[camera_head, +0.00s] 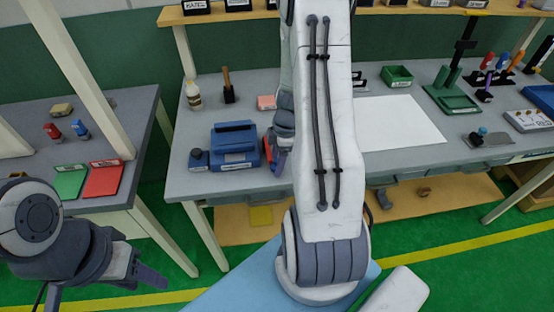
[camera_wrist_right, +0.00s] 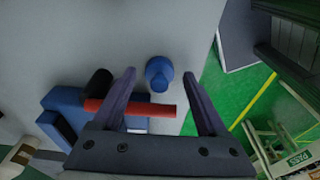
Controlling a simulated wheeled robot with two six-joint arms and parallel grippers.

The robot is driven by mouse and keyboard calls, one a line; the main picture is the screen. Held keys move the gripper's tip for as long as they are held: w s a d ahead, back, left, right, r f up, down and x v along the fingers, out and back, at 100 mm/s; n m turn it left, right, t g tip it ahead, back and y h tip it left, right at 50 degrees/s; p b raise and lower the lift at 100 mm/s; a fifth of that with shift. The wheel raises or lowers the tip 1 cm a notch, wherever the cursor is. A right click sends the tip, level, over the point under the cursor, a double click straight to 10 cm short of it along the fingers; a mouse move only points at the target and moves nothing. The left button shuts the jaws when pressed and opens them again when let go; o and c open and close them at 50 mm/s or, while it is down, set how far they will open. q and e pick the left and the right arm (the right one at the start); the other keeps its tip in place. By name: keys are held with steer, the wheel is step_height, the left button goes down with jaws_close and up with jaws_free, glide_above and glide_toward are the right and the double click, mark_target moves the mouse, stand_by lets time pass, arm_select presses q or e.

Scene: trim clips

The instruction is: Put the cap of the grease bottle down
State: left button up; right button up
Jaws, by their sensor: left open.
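A cream bottle (camera_head: 193,97), which looks like the grease bottle, stands upright at the back left of the main bench. I cannot make out a separate cap. My left gripper (camera_head: 150,278) is open and empty at the lower left, over the floor and well away from the bench. In the right wrist view my right gripper (camera_wrist_right: 158,75) has its fingers spread wide, and nothing is clamped between them. It is over the bench near a blue box (camera_wrist_right: 57,118). A red rod (camera_wrist_right: 130,108) crosses the view behind the fingers. My right arm hides part of the bench.
The blue box (camera_head: 235,148) and a small blue round-topped object (camera_head: 198,160) are near the bench's front left; the latter also shows in the wrist view (camera_wrist_right: 159,73). A pink block (camera_head: 266,102) lies behind. Green and red trays (camera_head: 105,178) are on the left bench. A white sheet (camera_head: 400,123) lies right.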

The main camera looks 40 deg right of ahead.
steer(key=shift+r+p, duration=0.35)
step_height(320, 180, up, 12)
steer(key=s+d+f, duration=0.1)
steer(key=d, duration=0.1)
steer(key=s+a+r+m, duration=0.1)
steer(key=a+r, duration=0.1)
steer(key=a, duration=0.8)
steer(key=a+r, duration=0.3)
steer(key=a, duration=0.8)
steer(key=s+a+r+m+g, duration=0.1)
steer(key=s+a+m, duration=0.2)
steer(key=s+a, duration=0.9)
steer(key=shift+s+r+h+b, duration=0.25)
steer(key=shift+s+h+b, duration=0.1)
steer(key=shift+s, duration=0.8)
steer(key=shift+d, duration=0.1)
